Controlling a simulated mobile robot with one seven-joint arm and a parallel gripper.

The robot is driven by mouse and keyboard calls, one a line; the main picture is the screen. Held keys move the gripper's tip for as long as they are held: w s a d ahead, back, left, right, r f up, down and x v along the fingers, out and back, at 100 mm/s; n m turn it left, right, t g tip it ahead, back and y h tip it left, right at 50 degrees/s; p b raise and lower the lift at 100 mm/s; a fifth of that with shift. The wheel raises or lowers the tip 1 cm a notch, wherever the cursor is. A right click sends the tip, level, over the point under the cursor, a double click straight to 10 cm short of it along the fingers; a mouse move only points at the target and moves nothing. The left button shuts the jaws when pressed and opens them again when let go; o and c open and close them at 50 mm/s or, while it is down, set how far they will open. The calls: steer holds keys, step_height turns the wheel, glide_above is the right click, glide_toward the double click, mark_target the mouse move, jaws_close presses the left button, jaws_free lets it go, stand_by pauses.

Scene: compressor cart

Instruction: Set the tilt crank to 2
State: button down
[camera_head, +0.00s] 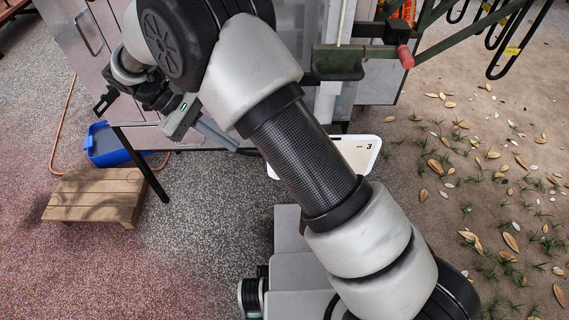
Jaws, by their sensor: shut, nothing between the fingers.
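A white plate (364,155) with a dash and the number 3 shows just right of my forearm. The rest of its face, including any mark for 2, is hidden behind my arm. I cannot clearly make out the tilt crank. A red grip (405,56) on a dark bracket at the upper right may be part of it, but I cannot tell. My gripper (232,144) is at the left of my arm, in front of the grey cabinet. Its fingers look shut and empty, apart from the red grip and left of the white plate.
A grey cabinet (88,62) stands behind my arm. A dark green bar (470,32) sticks out at the upper right, with black hanging loops (505,60) beyond. The speckled floor at lower left is clear.

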steer(key=s+d+r+n+y, duration=0.1)
steer(key=s+d+r+n, duration=0.15)
steer(key=d+n, duration=0.3)
steer(key=d+f+n+b, duration=0.1)
steer(key=d+f+b, duration=0.2)
steer(key=d+f, duration=0.5)
steer(key=shift+s+d+f+t, duration=0.15)
steer(key=shift+d+f+t, duration=0.2)
steer(key=shift+f, duration=1.2)
steer(key=shift+a+f+n, duration=0.1)
steer(key=shift+f+n, duration=0.1)
steer(key=shift+n, duration=0.05)
steer(key=shift+f, duration=0.1)
